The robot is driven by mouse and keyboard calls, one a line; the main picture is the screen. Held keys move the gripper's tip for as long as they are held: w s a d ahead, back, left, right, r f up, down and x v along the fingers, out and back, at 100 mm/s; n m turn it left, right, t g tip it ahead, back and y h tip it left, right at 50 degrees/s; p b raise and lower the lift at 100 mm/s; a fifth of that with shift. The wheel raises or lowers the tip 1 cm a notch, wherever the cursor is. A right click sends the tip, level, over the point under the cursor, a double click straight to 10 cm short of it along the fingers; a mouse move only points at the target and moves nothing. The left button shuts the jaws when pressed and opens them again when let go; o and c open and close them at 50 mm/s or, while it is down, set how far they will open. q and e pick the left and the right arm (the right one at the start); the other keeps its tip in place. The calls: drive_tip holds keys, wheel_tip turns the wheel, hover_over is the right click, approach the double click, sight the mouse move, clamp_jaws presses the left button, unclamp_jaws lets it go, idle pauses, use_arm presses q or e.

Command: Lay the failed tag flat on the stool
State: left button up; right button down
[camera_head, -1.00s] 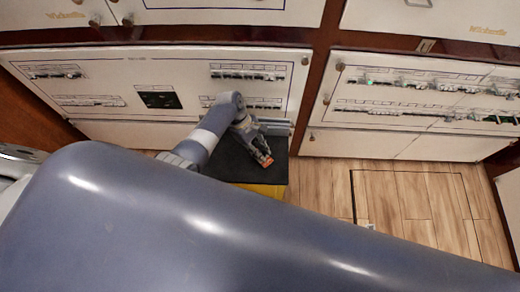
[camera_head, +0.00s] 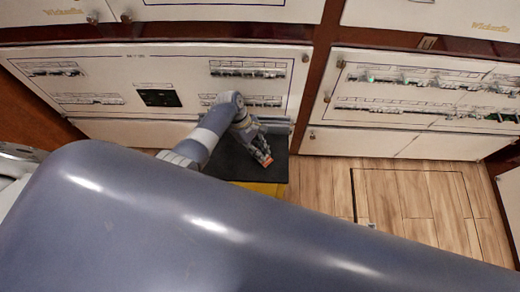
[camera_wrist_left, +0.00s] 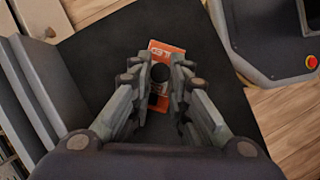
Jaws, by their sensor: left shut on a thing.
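The failed tag is an orange card (camera_wrist_left: 165,51) with pale lettering and a dark round hole, seen in the left wrist view between my left gripper's (camera_wrist_left: 158,80) fingers. It also shows as a small orange patch (camera_head: 267,161) in the head view. My left gripper (camera_head: 264,155) is shut on the tag and points down over the stool. The stool (camera_head: 230,165) has a black top and a yellow side. In the wrist view the tag is over the black top (camera_wrist_left: 95,55); I cannot tell whether it touches. My right gripper is not in view.
White breaker panels (camera_head: 400,95) with rows of switches stand behind the stool. A wooden floor (camera_head: 325,185) lies open to its right. A dark-topped unit with a red button (camera_wrist_left: 311,62) shows at the wrist view's upper right.

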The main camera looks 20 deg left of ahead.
use_arm(q)
drive_tip(key=shift+f, duration=0.2)
drive_tip(key=o, duration=0.9)
drive_tip(key=shift+r, duration=0.15)
drive_tip(key=v, duration=1.2)
